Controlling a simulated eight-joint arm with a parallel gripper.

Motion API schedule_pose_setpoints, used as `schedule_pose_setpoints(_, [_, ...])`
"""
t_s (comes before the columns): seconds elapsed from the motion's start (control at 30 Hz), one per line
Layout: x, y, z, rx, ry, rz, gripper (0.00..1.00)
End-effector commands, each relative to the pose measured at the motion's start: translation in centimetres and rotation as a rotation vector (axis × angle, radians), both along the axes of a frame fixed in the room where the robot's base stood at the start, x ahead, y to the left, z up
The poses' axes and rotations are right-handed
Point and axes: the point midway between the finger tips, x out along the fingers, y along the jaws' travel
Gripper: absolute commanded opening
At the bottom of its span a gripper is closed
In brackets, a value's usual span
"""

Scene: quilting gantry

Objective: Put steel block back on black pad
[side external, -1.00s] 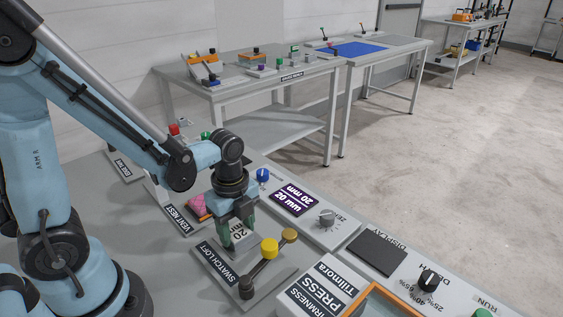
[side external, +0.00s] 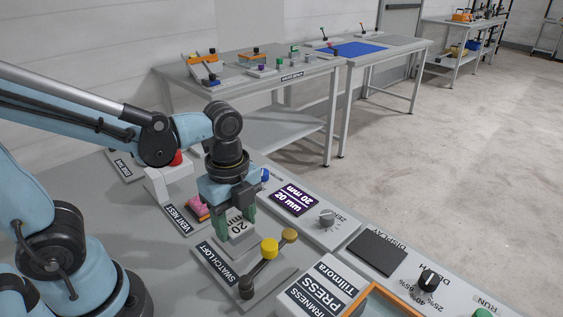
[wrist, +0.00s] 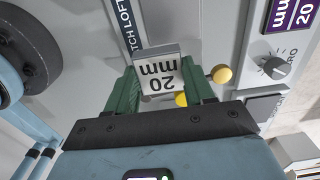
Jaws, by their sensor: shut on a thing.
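The steel block is a pale grey block (side external: 240,241) marked "20 mm". In the wrist view the block (wrist: 159,77) sits between the two green fingers, its marked face towards the camera. My gripper (side external: 236,225) points down over the swatch loft plate (side external: 222,269) and is shut on the block; the gripper also shows in the wrist view (wrist: 158,70). I cannot tell whether the block's underside is clear of the plate. The black pad (side external: 377,252), a flat dark square, lies bare beside the "DISPLAY" label, to the right of my gripper. It is partly visible in the wrist view (wrist: 262,107).
A lever with a yellow knob (side external: 269,247) stands just right of the block. The purple display (side external: 295,199) reads 20 mm, and a grey dial (side external: 327,218) stands between it and the pad. The firmness press (side external: 325,287) with an orange frame is in front. A pink piece (side external: 198,208) lies behind left.

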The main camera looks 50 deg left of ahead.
Motion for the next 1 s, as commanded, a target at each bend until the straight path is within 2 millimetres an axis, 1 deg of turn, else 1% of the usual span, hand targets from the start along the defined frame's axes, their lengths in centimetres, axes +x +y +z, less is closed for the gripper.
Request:
schedule_pose_setpoints(0.03, [-0.6,-1.0,0.6,0.0,0.0,-0.009,0.0])
schedule_pose_setpoints(0.1, [-1.3,-2.0,1.4,0.0,0.0,-0.008,0.0])
schedule_pose_setpoints(0.3, [-2.7,-4.4,3.1,0.0,0.0,-0.004,0.0])
schedule_pose_setpoints(0.47, [-3.4,-5.4,3.8,0.0,0.0,0.0,0.0])
schedule_pose_setpoints(0.57, [-3.1,-5.6,4.2,0.0,0.0,0.024,0.0])
schedule_pose_setpoints(0.67, [-1.9,-5.4,4.8,0.0,0.0,0.094,0.0])
schedule_pose_setpoints(0.77, [0.4,-4.6,5.4,0.0,0.0,0.215,0.0])
schedule_pose_setpoints(0.87, [3.3,-3.2,6.1,0.0,-0.001,0.37,0.0])
schedule_pose_setpoints(1.0, [7.5,-0.6,6.6,0.0,-0.001,0.598,0.0])
